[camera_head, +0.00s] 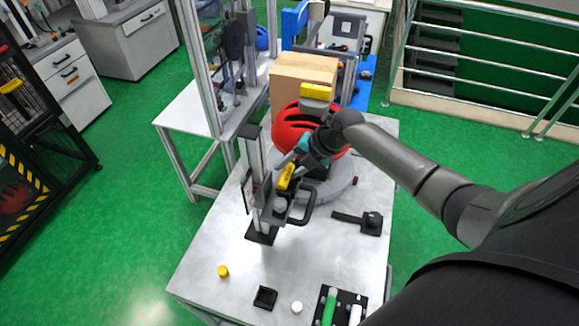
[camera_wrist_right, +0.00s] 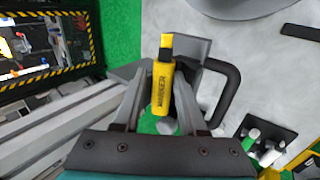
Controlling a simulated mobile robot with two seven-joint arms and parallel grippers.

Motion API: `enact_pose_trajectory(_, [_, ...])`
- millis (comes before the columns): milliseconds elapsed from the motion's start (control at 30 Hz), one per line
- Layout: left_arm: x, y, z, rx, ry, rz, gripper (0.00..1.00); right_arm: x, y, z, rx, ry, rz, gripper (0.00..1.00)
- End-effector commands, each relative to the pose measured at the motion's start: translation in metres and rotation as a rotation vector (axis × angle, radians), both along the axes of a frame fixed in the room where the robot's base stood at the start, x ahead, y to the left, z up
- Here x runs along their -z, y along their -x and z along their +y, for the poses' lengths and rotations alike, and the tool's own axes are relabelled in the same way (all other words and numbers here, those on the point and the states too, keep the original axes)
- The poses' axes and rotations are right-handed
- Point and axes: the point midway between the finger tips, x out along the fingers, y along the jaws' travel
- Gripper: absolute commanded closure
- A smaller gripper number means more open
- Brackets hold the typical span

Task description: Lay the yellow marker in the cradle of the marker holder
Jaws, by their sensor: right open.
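The yellow marker (camera_head: 285,177) is at the upright tower (camera_head: 255,185) on the white table. In the right wrist view the marker (camera_wrist_right: 161,88) lies lengthwise between the two fingers of my right gripper (camera_wrist_right: 163,78), with "MARKER" lettering facing up. The fingers are apart, one on each side of it. Beneath it is a grey fitting with a black looped handle (camera_wrist_right: 228,90), which looks like the marker holder. Whether the marker rests fully in the cradle is hidden. In the head view my right gripper (camera_head: 292,169) reaches in from the upper right. My left gripper is not in view.
A red helmet (camera_head: 298,122) stands on a grey disc behind my gripper, with a cardboard box (camera_head: 303,68) beyond. A black rack (camera_head: 345,298) with green and white pieces, a small black tray (camera_head: 265,298) and a yellow cap (camera_head: 222,271) are near the front edge.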

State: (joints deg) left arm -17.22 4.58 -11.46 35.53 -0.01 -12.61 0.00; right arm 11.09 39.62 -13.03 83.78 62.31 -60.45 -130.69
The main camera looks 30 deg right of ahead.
Motion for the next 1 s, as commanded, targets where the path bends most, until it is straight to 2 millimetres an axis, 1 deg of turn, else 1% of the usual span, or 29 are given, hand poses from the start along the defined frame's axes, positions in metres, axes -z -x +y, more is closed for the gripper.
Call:
enact_pose_trajectory(33, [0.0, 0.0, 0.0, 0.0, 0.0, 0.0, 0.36, 0.006, 0.006, -0.007, 0.003, 0.018, 0.023, 0.36])
enact_pose_trajectory(67, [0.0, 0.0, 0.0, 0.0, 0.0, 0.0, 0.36, 0.006, 0.006, -0.008, 0.003, 0.018, 0.023, 0.36])
enact_pose_trajectory(167, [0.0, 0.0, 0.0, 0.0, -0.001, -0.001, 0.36, 0.001, 0.009, -0.011, 0.003, 0.02, 0.021, 0.36])
enact_pose_trajectory(267, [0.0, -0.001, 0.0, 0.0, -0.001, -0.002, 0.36, -0.009, 0.013, -0.015, 0.004, 0.021, 0.021, 0.36])
enact_pose_trajectory(800, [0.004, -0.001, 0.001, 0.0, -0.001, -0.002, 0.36, -0.099, 0.053, -0.045, -0.001, 0.01, 0.007, 0.36])
enact_pose_trajectory(900, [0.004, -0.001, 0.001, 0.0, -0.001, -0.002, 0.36, -0.111, 0.058, -0.049, 0.001, 0.006, 0.006, 0.36])
enact_pose_trajectory(1000, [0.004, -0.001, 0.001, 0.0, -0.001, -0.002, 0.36, -0.119, 0.061, -0.052, 0.001, 0.005, 0.004, 0.36])
